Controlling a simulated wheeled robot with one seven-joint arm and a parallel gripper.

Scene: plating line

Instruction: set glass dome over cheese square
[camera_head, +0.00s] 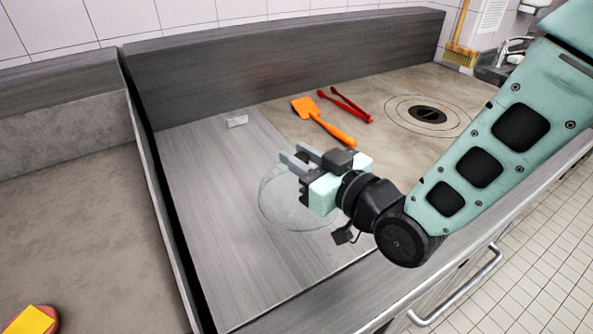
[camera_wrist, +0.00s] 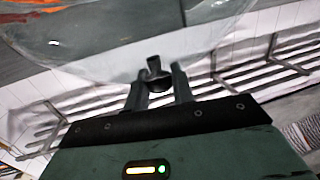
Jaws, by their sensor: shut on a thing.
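The clear glass dome (camera_head: 283,208) hangs at my gripper (camera_head: 297,162) over the grey metal counter. In the wrist view my gripper (camera_wrist: 158,82) is shut on the dome's dark knob (camera_wrist: 153,66), and the clear glass (camera_wrist: 100,58) spreads beyond the fingers. The head view does not show clearly how high the dome's rim is above the counter. The yellow cheese square (camera_head: 30,319) lies on a reddish-brown round board (camera_head: 52,318) at the lower left corner, partly cut off by the frame. My gripper and the dome are well to the right of it.
The left counter (camera_head: 85,220) is mostly bare around the board.

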